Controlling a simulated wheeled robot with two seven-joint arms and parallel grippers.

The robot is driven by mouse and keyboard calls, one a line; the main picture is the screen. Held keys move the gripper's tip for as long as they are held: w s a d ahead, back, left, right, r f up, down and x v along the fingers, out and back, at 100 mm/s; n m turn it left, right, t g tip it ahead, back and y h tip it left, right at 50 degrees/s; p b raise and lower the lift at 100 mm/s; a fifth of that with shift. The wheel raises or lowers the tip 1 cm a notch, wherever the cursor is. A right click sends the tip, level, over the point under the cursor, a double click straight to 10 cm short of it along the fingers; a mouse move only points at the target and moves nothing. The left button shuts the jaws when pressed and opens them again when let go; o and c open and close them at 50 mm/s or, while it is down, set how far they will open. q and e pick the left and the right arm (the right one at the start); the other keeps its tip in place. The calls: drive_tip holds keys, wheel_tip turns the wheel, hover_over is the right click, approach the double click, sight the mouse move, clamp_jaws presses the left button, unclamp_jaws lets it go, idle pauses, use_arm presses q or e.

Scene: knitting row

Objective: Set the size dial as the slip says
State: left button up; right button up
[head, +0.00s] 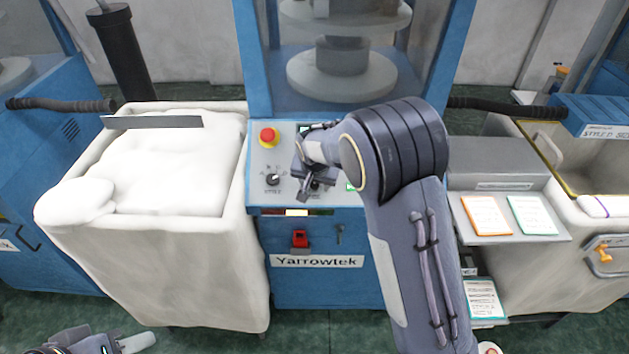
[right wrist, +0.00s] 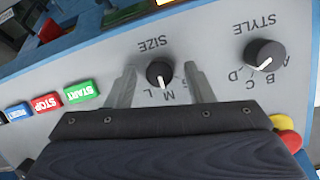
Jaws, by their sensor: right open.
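The size dial (right wrist: 159,73), a black knob with a white mark, is on the grey control panel, labelled SIZE. Its mark points to the side of the letters M and L; I cannot tell exactly which. In the head view my right gripper (head: 312,188) is over the panel and hides most of this dial. In the right wrist view its open fingers stand on either side of the knob, apart from it. An orange-edged slip (head: 485,215) and a green-edged slip (head: 532,215) lie on the shelf at right, too small to read. My left gripper (head: 138,343) is low at the left.
The style dial (right wrist: 264,54) is beside the size dial, near my right gripper. START (right wrist: 81,91) and STOP (right wrist: 46,103) buttons are on the other side. A red emergency button (head: 268,137) stands on the panel. A white bin (head: 160,270) is left of the machine.

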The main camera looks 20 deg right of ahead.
drive_tip(key=shift+c, duration=0.5)
drive_tip(key=c, duration=0.9)
drive_tip(key=m+b, duration=0.2)
drive_tip(key=m, duration=0.1)
drive_tip(key=shift+d+f+t+y+b, duration=0.1)
drive_tip(key=shift+f+t+y+b, duration=0.05)
drive_tip(key=shift+t+y+b, duration=0.2)
drive_tip(key=shift+s+m+y+b, duration=0.1)
drive_tip(key=shift+m+y+b, duration=0.25)
drive_tip(key=shift+m, duration=0.85)
drive_tip(key=shift+m+t+b, duration=0.4)
drive_tip(key=shift+m+t, duration=0.05)
drive_tip(key=shift+m, duration=0.95)
drive_tip(key=o, duration=1)
